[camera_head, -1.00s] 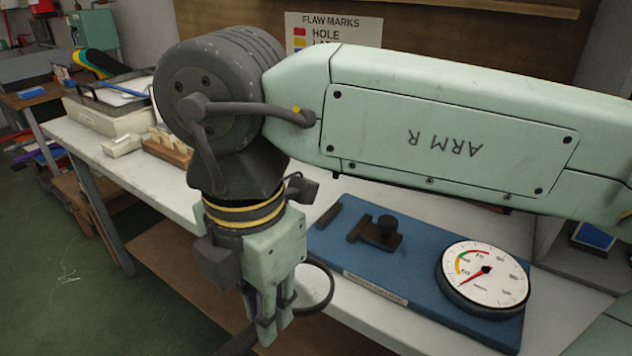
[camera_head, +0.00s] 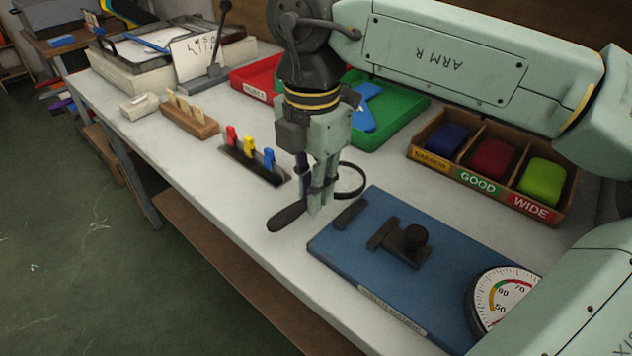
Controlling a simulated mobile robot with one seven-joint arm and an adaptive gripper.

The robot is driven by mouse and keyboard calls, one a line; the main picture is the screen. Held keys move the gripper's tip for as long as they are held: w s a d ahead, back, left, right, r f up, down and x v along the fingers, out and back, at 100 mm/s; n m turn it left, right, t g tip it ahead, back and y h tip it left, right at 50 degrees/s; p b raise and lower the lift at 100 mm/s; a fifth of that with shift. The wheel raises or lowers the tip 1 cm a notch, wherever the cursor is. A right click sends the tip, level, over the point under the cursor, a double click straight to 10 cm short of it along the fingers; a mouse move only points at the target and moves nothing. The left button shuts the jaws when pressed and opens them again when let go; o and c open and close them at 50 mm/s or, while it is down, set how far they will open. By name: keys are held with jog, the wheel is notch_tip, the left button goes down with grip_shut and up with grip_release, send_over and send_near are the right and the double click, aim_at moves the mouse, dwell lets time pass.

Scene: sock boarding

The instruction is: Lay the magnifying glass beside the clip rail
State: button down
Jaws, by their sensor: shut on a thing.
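My gripper (camera_head: 320,202) is shut on the magnifying glass, low over the white table between the clip rail and the blue board. The magnifying glass shows its dark handle (camera_head: 287,217) at the lower left of the fingers and its round rim (camera_head: 362,182) at the right. Its middle is hidden by the fingers. I cannot tell whether it touches the table. The clip rail (camera_head: 268,173) is a dark bar with red, yellow and blue clips, just left of my gripper and the handle. The rail's right end is close to the fingers.
A blue board (camera_head: 340,262) with a dial gauge (camera_head: 505,300) lies at the right. Behind stand a green tray (camera_head: 410,118), a red tray (camera_head: 252,77) and a wooden bin box (camera_head: 425,140). A wooden block (camera_head: 190,121) stands left. The table front is clear.

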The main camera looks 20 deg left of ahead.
jog(key=w, duration=0.2)
jog(key=shift+w+a, duration=0.4)
jog(key=f, duration=0.1)
jog(key=w+f+p, duration=0.1)
jog(key=f, duration=0.1)
jog(key=shift+a, duration=0.1)
jog(key=shift+s+f, duration=0.1)
jog(key=shift+f, duration=0.35)
jog(key=shift+f, duration=0.1)
jog(key=shift+f+b, duration=0.15)
jog(key=shift+b, duration=0.15)
jog(key=c, duration=1.5)
grip_release()
jog(key=shift+c, duration=0.2)
jog(key=shift+r, duration=0.25)
notch_tip(320, 180, up, 12)
jog(key=shift+r, duration=0.1)
